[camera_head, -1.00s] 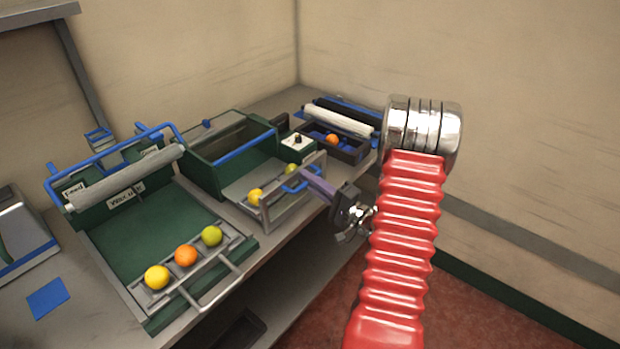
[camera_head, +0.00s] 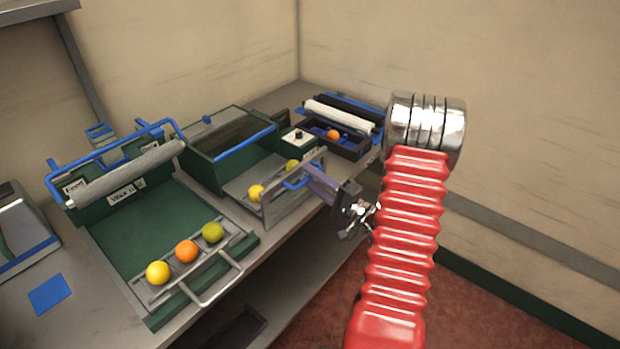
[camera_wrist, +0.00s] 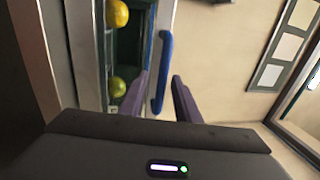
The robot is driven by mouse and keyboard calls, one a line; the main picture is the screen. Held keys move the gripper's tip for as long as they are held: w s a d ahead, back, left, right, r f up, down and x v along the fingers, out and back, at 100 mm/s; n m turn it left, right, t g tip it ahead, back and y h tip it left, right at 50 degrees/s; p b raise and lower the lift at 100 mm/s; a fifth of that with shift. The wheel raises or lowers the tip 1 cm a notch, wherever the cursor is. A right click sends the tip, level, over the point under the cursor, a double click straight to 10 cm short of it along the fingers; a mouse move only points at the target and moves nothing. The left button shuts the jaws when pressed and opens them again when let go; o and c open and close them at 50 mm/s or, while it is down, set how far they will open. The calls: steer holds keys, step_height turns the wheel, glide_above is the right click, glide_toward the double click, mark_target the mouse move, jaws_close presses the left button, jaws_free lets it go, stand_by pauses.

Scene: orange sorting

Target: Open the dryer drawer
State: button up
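The dryer drawer (camera_head: 268,208) is a grey tray standing out from the front of a green box (camera_head: 215,165). A yellow fruit (camera_head: 256,193) and a yellow-green fruit (camera_head: 291,165) lie in it. Its blue handle (camera_head: 296,184) is on its front. In the wrist view the handle (camera_wrist: 163,72) appears between the two purple fingers of my gripper (camera_wrist: 160,78), with gaps on both sides. The gripper is open. In the head view my gripper (camera_head: 312,172) is at the handle's right end; contact cannot be told.
To the left, a green tray unit (camera_head: 150,225) holds yellow, orange and green fruit in a front rack with a protruding handle. A dark bin (camera_head: 345,144) with an orange fruit stands behind right. The floor (camera_head: 480,300) in front of the bench is clear.

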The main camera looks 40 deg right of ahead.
steer(key=v, duration=1.3)
steer(key=shift+s+f, duration=0.15)
steer(key=shift+f, duration=0.05)
stand_by(0.3)
